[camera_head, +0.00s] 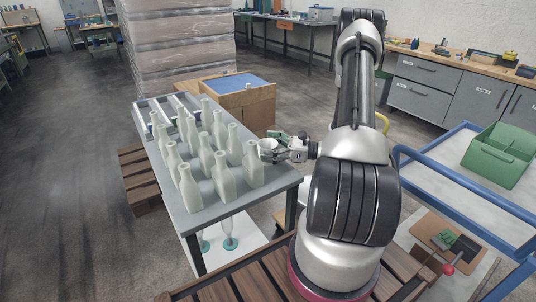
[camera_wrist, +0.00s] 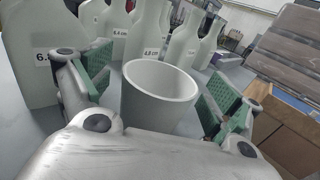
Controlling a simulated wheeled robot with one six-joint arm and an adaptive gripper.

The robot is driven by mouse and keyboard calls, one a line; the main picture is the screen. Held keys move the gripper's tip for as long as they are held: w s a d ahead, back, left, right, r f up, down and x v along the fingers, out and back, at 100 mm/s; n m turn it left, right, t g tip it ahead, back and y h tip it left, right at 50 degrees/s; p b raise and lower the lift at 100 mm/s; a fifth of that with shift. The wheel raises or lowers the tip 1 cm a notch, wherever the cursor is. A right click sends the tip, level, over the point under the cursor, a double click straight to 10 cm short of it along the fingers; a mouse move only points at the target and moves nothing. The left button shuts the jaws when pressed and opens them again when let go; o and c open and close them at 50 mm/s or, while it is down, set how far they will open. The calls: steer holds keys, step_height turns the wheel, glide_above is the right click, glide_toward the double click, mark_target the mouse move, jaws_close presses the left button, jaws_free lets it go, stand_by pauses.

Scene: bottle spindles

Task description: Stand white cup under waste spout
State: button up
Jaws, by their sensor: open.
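The white cup (camera_wrist: 160,108) stands upright on the grey table, mouth up and seemingly empty, between the green pads of my gripper (camera_wrist: 158,92) in the wrist view. Both fingers are spread, and a gap shows on each side of the cup. In the head view my gripper (camera_head: 277,148) reaches in from the right at the table's right edge. The cup (camera_head: 267,144) shows there partly behind the fingers. I cannot make out a waste spout in either view.
Several pale bottle-shaped spindles (camera_head: 220,176) crowd the grey table (camera_head: 235,212), close behind the cup; some carry size labels. A blue-railed cart (camera_head: 470,185) with a green caddy (camera_head: 500,155) is at right.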

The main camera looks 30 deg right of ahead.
steer(key=c, duration=1)
